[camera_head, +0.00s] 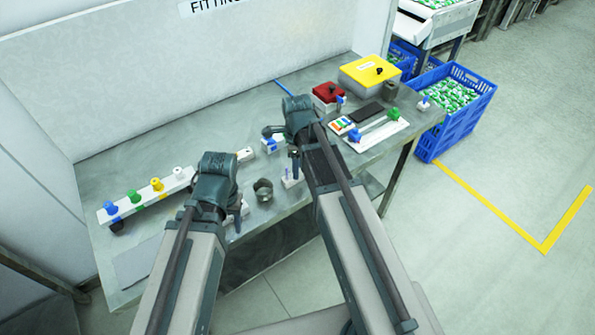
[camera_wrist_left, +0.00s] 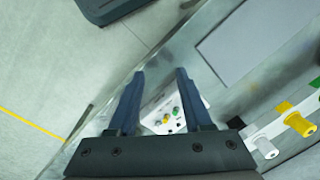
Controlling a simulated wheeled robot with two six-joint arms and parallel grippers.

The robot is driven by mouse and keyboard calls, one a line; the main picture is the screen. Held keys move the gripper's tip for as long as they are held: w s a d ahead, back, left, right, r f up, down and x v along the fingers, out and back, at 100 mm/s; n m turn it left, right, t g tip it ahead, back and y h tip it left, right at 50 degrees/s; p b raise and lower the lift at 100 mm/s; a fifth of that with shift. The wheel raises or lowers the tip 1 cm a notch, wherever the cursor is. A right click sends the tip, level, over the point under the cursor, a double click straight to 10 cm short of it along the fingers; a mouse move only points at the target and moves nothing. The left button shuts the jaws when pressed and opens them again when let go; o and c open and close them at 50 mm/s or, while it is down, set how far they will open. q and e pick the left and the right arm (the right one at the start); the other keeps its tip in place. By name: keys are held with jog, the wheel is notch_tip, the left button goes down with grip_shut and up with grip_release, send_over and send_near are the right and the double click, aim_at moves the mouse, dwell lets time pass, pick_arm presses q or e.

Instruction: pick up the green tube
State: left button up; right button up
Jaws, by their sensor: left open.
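I cannot tell for sure which piece is the green tube. A green fitting (camera_head: 134,196) stands on the white rack (camera_head: 145,201) at the left of the bench. Another green piece (camera_head: 394,115) is on a white plate (camera_head: 376,133) at the right. In the left wrist view, a small green piece (camera_wrist_left: 177,111) sits on a white holder (camera_wrist_left: 160,122) between the fingers. My left gripper (camera_wrist_left: 160,100) is open and empty; in the head view my left arm mostly hides it (camera_head: 236,212). My right gripper (camera_head: 282,145) is over the bench middle; its jaws are unclear.
A grey metal cup (camera_head: 263,190) stands between my arms. A red box (camera_head: 327,92), a yellow-lidded box (camera_head: 369,71) and a black pad (camera_head: 366,111) are at the back right. A blue crate (camera_head: 466,117) stands beyond the bench. Bare bench lies behind the rack.

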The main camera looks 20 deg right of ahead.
grip_shut()
dwell(0.3)
